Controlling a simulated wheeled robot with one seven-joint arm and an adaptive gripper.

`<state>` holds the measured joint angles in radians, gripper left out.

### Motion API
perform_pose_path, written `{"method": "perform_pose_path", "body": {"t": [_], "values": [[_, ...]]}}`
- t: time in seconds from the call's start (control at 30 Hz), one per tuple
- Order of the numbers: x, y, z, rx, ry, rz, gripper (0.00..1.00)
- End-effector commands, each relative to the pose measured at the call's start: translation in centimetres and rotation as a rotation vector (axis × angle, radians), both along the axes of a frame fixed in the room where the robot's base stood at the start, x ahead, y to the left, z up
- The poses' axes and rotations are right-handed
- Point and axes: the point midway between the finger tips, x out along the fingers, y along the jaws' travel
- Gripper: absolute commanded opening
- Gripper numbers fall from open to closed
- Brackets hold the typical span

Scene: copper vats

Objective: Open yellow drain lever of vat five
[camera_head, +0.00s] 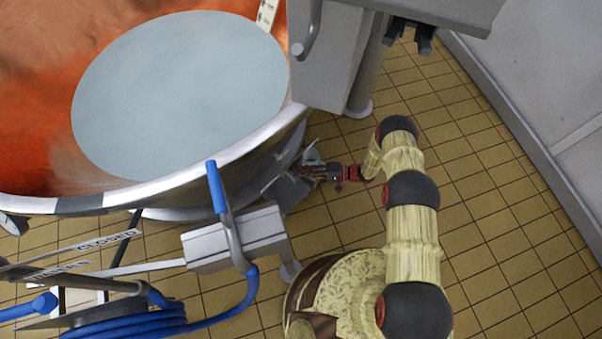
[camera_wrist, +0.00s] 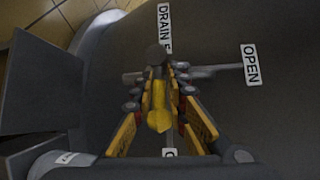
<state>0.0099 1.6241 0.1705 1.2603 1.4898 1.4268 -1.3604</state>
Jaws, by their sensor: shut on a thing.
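The yellow drain lever (camera_wrist: 158,112) shows in the middle of the wrist view, between the two fingers of my gripper (camera_wrist: 160,82). My gripper is shut on it, with its fingers on the lever's left and right sides. A white label reading DRAIN and a partly hidden character (camera_wrist: 164,26) is above the lever, and an OPEN label (camera_wrist: 250,64) is to its right. Another label (camera_wrist: 168,153) below is mostly hidden. In the head view my gripper (camera_head: 312,173) is beside the lower wall of the copper vat (camera_head: 50,70); the lever is hard to make out there.
The vat's metal rim (camera_head: 190,180) lies left of my arm. A grey column unit (camera_head: 328,60) stands beyond it. Tiled floor (camera_head: 490,200) is clear right of my arm, up to a grey wall.

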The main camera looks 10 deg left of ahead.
Motion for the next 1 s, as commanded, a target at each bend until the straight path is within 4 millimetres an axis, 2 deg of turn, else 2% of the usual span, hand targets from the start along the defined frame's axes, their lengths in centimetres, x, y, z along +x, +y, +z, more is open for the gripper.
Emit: {"method": "perform_pose_path", "body": {"t": [0.67,1.0], "values": [[-0.3,-0.1,-0.3,-0.018,-0.008,-0.001,0.00],[-0.5,0.0,0.8,-0.121,-0.149,0.002,0.00]]}}
